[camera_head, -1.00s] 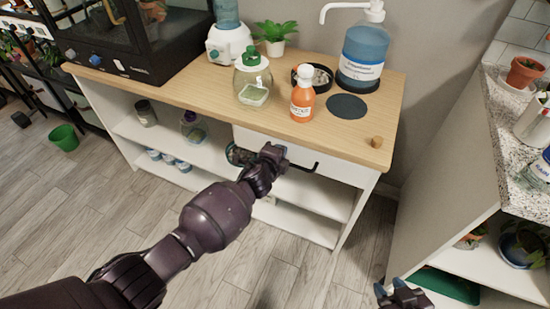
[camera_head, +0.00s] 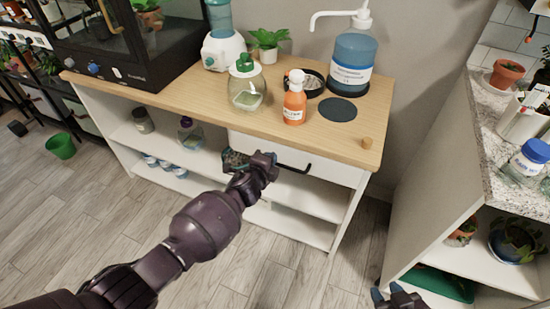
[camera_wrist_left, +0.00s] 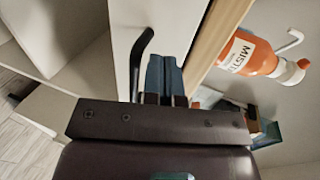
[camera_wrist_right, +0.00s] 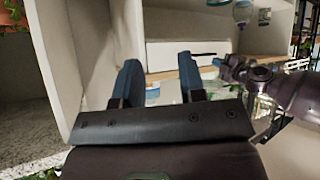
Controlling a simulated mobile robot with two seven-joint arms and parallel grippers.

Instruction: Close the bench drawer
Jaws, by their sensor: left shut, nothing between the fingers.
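The bench drawer (camera_head: 335,171) has a white front with a black bar handle (camera_head: 295,168), under the wooden top of the bench. Its front looks close to flush with the bench, but I cannot tell whether a gap is left. My left gripper (camera_head: 265,161) is shut and empty at the drawer front, covering part of it. In the left wrist view, its blue fingers (camera_wrist_left: 165,78) lie beside the handle (camera_wrist_left: 140,60), close to the white front; contact is unclear. My right gripper (camera_head: 398,293) is open and empty, low at the right. The drawer (camera_wrist_right: 185,52) shows beyond its fingers.
On the bench top (camera_head: 200,105) stand an orange spray bottle (camera_head: 294,105), a glass jar (camera_head: 247,90) and a blue pump bottle (camera_head: 350,62). Jars stand on the shelves below. A white shelf unit with a speckled top (camera_head: 495,150) is at the right. A green bucket (camera_head: 61,146) is at the left.

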